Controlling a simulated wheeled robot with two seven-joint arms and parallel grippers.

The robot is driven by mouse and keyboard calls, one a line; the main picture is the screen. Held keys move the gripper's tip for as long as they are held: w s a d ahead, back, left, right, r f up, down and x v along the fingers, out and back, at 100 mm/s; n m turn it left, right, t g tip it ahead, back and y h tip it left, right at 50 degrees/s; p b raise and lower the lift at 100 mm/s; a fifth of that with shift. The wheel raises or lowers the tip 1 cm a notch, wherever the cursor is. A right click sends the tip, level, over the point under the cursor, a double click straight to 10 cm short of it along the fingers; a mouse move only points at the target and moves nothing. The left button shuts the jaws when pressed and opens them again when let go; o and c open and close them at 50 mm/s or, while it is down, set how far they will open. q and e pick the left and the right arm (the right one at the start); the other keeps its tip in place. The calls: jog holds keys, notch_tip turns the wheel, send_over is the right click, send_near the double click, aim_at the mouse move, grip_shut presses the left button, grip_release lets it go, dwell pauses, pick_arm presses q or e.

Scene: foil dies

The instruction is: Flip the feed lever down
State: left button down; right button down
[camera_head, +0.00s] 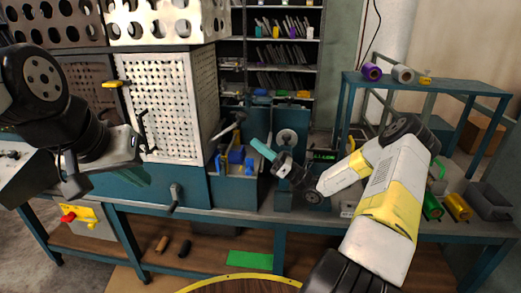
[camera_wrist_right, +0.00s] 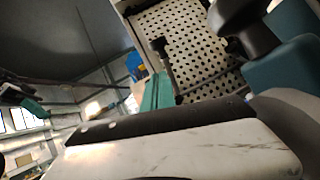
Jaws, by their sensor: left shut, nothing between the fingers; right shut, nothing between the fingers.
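I cannot tell for sure which part is the feed lever. A dark crank-like handle (camera_head: 174,198) hangs on the teal front below the perforated cabinet, and a black bracket-like handle (camera_head: 145,132) is on the cabinet's front. In the right wrist view a dark rod with a thicker head (camera_wrist_right: 163,56) stands before a perforated panel. My right gripper (camera_head: 263,149) has its teal fingers shut and empty, pointing up-left beside the blue bin; the fingers also show in the right wrist view (camera_wrist_right: 156,93). My left gripper (camera_head: 132,176) is shut and empty at the left, partly hidden by its wrist.
The perforated cabinet (camera_head: 172,108) stands left of centre on the teal bench. A blue bin (camera_head: 236,186) with tools is right of it. Foil rolls (camera_head: 372,72) sit on a raised shelf at right, and more rolls (camera_head: 457,207) lie below. Shelves (camera_head: 284,50) stand behind.

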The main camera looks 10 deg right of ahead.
jog(key=shift+w+a+r, duration=0.35)
jog(key=shift+w+r, duration=0.05)
jog(key=shift+r, duration=0.45)
jog(key=shift+w+a+r, duration=0.35)
jog(key=shift+w+r, duration=0.1)
jog(key=shift+r, duration=0.45)
jog(key=shift+w+a+r, duration=0.35)
jog(key=shift+w+r, duration=0.05)
jog(key=shift+r, duration=0.45)
jog(key=shift+r, duration=0.1)
